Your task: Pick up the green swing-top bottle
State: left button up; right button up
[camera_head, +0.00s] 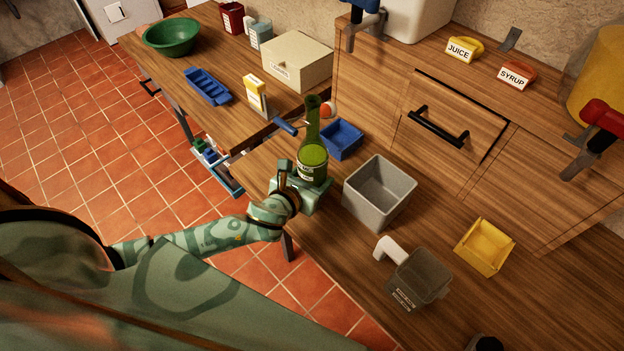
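The green swing-top bottle (313,158) stands nearly upright near the front left edge of the wooden worktop, with its neck up and a pale label low on its body. My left gripper (305,188) comes in from the left, low on the bottle. Its fingers sit on both sides of the lower body and look closed on it. The bottle's base is hidden by the gripper, so I cannot tell whether it touches the worktop.
A blue tray (341,139) and a grey bin (380,205) stand just right of the bottle. A clear jug (418,279) and a yellow tray (485,247) are further right. Behind are a cream box (297,62), a yellow-and-white carton (254,96) and a wooden cabinet (400,90).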

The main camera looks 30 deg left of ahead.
pick_arm(q)
jog(key=s+r+p, duration=0.1)
jog(key=r, duration=0.1)
jog(key=s+d+r+p, duration=0.1)
jog(key=s+r, duration=0.1)
jog(key=r, duration=0.1)
jog(key=s+d+r+p, duration=0.1)
jog(key=r, duration=0.1)
jog(key=shift+s+d+r, duration=0.15)
jog(key=shift+s, duration=0.25)
send_near(319, 172)
jog(key=d, duration=0.1)
jog(key=s+d, duration=0.1)
jog(key=d, duration=0.2)
jog(key=shift+s+r+p, duration=0.1)
jog(key=shift+s+p, duration=0.2)
jog(key=shift+p, duration=0.05)
jog(key=o, duration=0.7)
jog(key=shift+c, duration=0.2)
jog(key=c, duration=0.5)
